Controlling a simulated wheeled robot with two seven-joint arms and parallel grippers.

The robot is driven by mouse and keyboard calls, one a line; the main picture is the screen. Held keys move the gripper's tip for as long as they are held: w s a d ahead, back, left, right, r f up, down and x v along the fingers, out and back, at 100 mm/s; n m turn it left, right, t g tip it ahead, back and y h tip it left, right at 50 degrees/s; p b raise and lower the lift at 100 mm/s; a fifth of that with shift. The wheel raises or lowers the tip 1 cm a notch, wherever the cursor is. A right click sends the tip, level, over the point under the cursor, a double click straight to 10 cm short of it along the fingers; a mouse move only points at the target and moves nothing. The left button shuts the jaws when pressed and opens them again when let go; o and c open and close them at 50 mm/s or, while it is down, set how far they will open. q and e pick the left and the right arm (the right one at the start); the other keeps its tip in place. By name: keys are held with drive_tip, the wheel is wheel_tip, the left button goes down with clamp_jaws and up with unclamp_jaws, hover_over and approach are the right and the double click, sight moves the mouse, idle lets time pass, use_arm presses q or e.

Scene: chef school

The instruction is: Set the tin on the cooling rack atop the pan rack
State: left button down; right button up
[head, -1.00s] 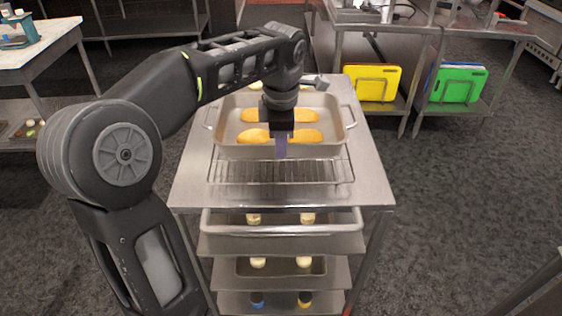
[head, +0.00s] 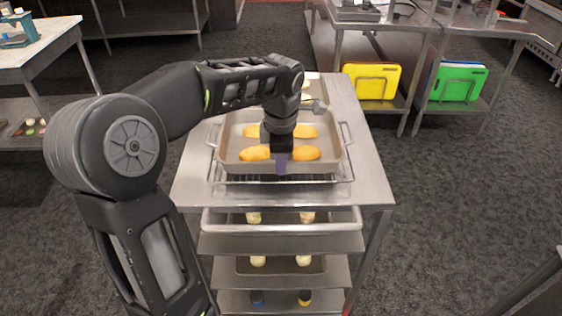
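The tin (head: 232,168) is a beige rectangular pan with two side handles, holding several golden loaves (head: 306,153). It is level, over the wire cooling rack (head: 345,172), whose front and side edges show around it. Whether it touches the rack or hangs just above it I cannot tell. My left gripper (head: 282,163) points down at the middle of the tin's near wall, one purple finger outside it, and appears shut on that wall. The inner finger is hidden. The rack lies on the steel top of the pan rack (head: 367,185). My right gripper is out of view.
Lower shelves of the pan rack hold trays (head: 335,240) with small items. Behind the tin, another object on the top is partly hidden by my arm. Yellow (head: 371,82) and green (head: 457,84) boards stand on a shelf at right. A white-topped table (head: 38,50) is at left.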

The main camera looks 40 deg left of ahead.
use_arm(q)
drive_tip(key=shift+r, duration=0.15)
drive_tip(key=c, duration=1.6)
unclamp_jaws()
drive_tip(key=shift+c, duration=0.2)
wheel_tip(320, 180, up, 12)
drive_tip(key=s+d+p, duration=0.1)
drive_tip(key=p, duration=0.1)
drive_tip(key=shift+s, duration=0.15)
